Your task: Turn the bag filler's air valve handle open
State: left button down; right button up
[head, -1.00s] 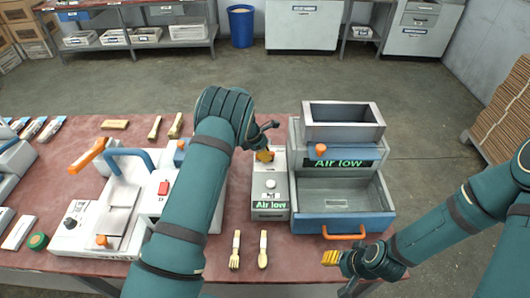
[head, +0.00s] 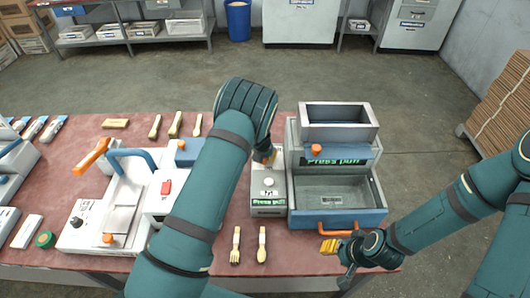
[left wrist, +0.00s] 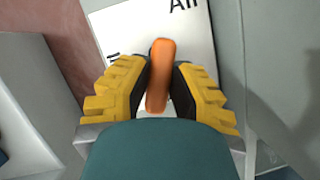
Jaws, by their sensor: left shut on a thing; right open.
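The orange air valve handle (left wrist: 160,75) stands between the yellow fingers of my left gripper (left wrist: 160,92) in the left wrist view, pointing nearly straight up the picture. A white panel (left wrist: 140,28) marked "Air" lies beneath it. In the head view my left gripper (head: 267,158) is shut on the handle at the back of the narrow grey box (head: 268,187); the forearm and fingers hide most of the handle. The bag filler (head: 338,160) with its hopper stands just right of that box. My right gripper (head: 330,246) is open and empty near the orange drawer handle (head: 338,230).
Green displays on the box and filler appear to read "Press pull". A wooden fork (head: 235,245) and spoon (head: 262,245) lie in front of the box. A white press with a blue handle (head: 132,158) stands left of my left arm.

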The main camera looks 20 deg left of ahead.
pick_arm(q)
jog(key=n+y, duration=0.1)
jog(key=n, duration=0.1)
jog(key=d+n, duration=0.1)
jog(key=n, duration=0.1)
jog(key=shift+s+f+n+y, duration=0.1)
jog(key=shift+f+n+y, duration=0.05)
jog(key=shift+n+y, duration=0.2)
dwell(0.4)
jog(key=c, duration=0.8)
grip_release()
jog(key=shift+r, duration=0.45)
jog(key=v, duration=1.1)
jog(key=shift+d+r, duration=0.1)
jog(key=shift+r, duration=0.05)
